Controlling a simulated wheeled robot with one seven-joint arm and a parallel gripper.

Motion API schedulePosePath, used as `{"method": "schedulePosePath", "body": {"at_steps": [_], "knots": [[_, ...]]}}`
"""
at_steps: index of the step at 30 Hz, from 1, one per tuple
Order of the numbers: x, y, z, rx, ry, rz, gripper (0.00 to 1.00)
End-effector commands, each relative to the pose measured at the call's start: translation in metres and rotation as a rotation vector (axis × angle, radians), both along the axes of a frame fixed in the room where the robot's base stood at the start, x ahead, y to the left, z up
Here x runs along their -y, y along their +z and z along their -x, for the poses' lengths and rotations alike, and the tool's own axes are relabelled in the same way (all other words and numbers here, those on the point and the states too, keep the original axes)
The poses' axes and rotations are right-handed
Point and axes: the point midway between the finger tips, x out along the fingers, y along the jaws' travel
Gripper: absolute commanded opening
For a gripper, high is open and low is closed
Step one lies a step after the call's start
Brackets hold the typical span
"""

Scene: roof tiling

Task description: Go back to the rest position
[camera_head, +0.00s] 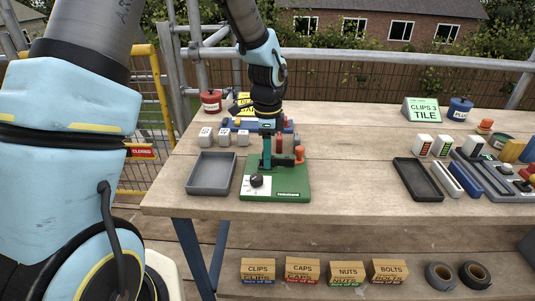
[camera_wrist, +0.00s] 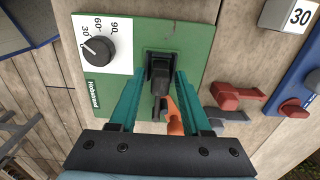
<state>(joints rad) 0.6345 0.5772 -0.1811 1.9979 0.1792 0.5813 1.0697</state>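My gripper (camera_wrist: 161,78) points down over a green device (camera_wrist: 190,40). Its two teal fingers stand apart, one on each side of a black upright part (camera_wrist: 159,72) of the device. Narrow gaps seem to show beside that part; whether a finger touches it is hard to tell. In the head view my gripper (camera_head: 266,163) is low over the green device (camera_head: 292,191), at its back half. The device has a black dial (camera_wrist: 98,49) on a white scale marked 30, 60, 90. An orange handle (camera_wrist: 175,118) lies close to the right finger.
A grey tray (camera_head: 211,190) stands left of the device. White blocks (camera_head: 224,137) and a red can (camera_head: 211,101) stand behind it. A dark tray (camera_head: 418,195) and several tools are at the right. Bare wood lies between. Labelled boxes (camera_head: 303,270) sit on a lower shelf.

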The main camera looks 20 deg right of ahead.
Motion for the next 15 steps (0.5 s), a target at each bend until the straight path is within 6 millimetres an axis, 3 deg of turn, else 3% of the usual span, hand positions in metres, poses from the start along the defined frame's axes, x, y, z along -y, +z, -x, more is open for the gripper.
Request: {"method": "schedulePosePath", "body": {"at_steps": [3,15], "knots": [[0.0000,0.0000,-0.0001,0.000,0.000,0.000,0.59],[0.0000,0.0079,-0.0001,0.000,0.000,0.000,0.59]]}}
